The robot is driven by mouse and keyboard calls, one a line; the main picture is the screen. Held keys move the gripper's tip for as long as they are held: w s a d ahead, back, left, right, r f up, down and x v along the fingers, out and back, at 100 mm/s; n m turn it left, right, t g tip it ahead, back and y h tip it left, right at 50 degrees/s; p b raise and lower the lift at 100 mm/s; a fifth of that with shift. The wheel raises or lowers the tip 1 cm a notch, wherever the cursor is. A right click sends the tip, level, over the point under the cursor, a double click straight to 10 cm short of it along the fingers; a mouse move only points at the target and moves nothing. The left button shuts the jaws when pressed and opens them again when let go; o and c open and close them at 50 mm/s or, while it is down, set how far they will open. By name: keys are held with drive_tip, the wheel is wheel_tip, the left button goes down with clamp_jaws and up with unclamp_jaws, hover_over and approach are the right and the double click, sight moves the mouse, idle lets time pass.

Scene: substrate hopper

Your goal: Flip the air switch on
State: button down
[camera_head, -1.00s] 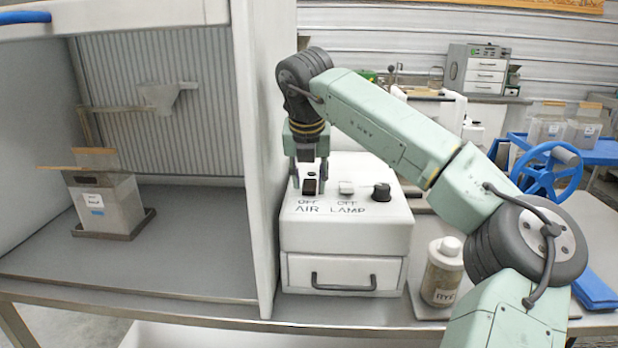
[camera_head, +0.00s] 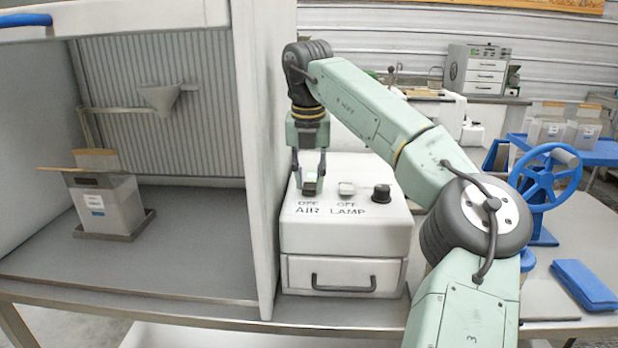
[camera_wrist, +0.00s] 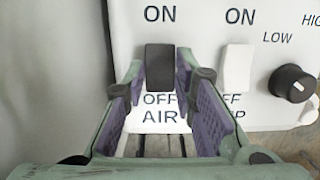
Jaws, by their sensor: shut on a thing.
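The air switch (camera_head: 310,187) is a small rocker on the sloped top of the white control box (camera_head: 345,232), above the printed words OFF and AIR. In the wrist view the air switch (camera_wrist: 160,72) looks black, with ON printed above it and OFF below. My gripper (camera_head: 309,177) points down over the box. In the wrist view my gripper (camera_wrist: 160,80) has a purple-padded finger on each side of the switch, closed on it. The fingers partly hide the switch's sides.
The white lamp switch (camera_wrist: 236,68) sits close right of the gripper, with a black knob (camera_head: 381,193) beyond it. The cabinet's side wall (camera_head: 255,150) stands close left. A blue valve wheel (camera_head: 546,178) is at the right.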

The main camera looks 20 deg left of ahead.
drive_tip(key=shift+w+a+g, duration=0.1)
drive_tip(key=shift+w+g, duration=0.15)
drive_tip(key=shift+g, duration=0.55)
drive_tip(key=c, duration=1.3)
unclamp_jaws()
